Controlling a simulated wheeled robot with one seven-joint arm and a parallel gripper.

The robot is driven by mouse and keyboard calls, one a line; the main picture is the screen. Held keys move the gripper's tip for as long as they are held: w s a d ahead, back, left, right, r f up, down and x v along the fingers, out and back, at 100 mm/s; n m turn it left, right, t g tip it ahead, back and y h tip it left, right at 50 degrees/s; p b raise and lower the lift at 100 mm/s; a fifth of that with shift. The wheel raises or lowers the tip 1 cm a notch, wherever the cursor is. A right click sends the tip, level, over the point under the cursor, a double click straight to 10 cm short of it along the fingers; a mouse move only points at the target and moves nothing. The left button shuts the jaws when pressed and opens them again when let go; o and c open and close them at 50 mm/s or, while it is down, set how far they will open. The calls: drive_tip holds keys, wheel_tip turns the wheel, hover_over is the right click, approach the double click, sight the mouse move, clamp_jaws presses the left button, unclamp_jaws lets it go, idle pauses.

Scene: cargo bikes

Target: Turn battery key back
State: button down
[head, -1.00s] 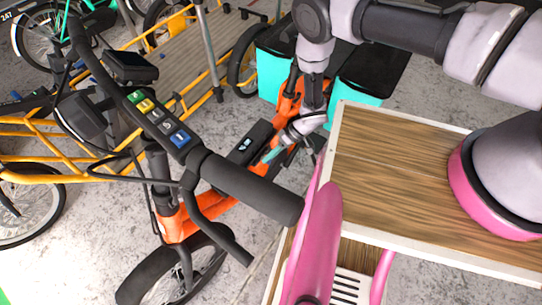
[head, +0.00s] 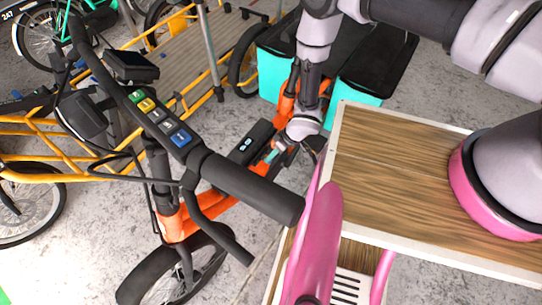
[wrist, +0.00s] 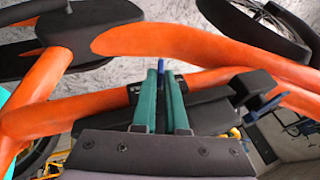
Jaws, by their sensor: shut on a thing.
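The orange bike frame (head: 205,212) runs back from the handlebar, with a black battery (head: 247,143) on it. In the wrist view, the black battery (wrist: 210,113) lies along the orange tube behind my fingers. My gripper (head: 271,152) is at the battery's right end in the head view, where its tips are small and partly hidden. In the wrist view my gripper (wrist: 161,74) has its two teal fingers close together, shut on a small blue key (wrist: 161,66) whose end shows between the tips. The key's lock is hidden by the fingers.
The handlebar (head: 240,185) with coloured buttons stands in front. A wooden-topped box (head: 420,190) and pink bike part (head: 318,240) are close on the right. Teal bins (head: 355,92) stand behind. A second blue piece (wrist: 263,106) shows right in the wrist view.

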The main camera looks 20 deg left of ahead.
drive_tip(key=shift+s+a+r+n+t+h, duration=0.1)
drive_tip(key=shift+s+n+t+h, duration=0.15)
drive_tip(key=shift+t, duration=0.55)
drive_tip(key=shift+s+n+t+h, duration=0.15)
drive_tip(key=shift+t+h, duration=0.2)
drive_tip(key=shift+t, duration=0.45)
drive_tip(key=c, duration=1)
unclamp_jaws()
drive_tip(key=shift+o, duration=0.2)
